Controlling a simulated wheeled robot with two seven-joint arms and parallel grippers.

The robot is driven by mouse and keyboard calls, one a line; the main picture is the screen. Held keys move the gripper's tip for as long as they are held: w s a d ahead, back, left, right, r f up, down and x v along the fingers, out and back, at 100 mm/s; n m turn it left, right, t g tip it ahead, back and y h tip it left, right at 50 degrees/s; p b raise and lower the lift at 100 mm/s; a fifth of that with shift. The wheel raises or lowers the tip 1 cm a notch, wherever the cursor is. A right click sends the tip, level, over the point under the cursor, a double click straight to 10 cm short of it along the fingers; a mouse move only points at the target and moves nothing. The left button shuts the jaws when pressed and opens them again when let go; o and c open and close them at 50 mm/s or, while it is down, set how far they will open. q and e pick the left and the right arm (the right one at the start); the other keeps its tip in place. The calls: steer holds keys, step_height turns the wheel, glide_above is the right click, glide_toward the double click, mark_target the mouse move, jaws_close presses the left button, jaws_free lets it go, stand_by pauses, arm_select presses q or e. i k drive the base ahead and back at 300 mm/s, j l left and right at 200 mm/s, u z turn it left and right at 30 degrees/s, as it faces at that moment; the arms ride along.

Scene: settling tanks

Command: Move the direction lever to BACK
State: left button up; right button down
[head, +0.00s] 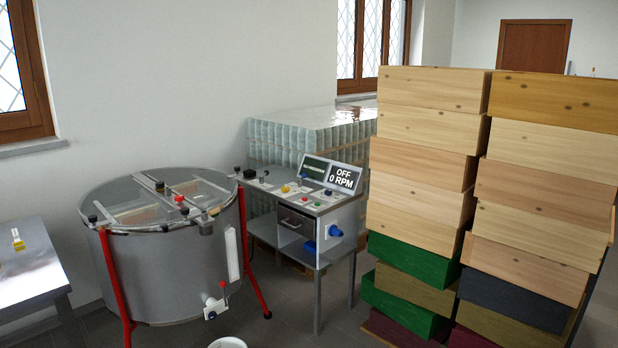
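Neither of my grippers shows in the head view.
A steel drum (170,270) on red legs stands left of the panel. Stacked wooden boxes (425,135) rise close on its right. Wrapped glass jars (300,130) stand behind. A metal table (30,265) is at far left. A white bucket (228,343) sits on the floor in front.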

mark_target(303, 175)
steer(key=i, duration=2.3)
steer(key=i+z, duration=0.1)
steer(key=i, duration=2.2)
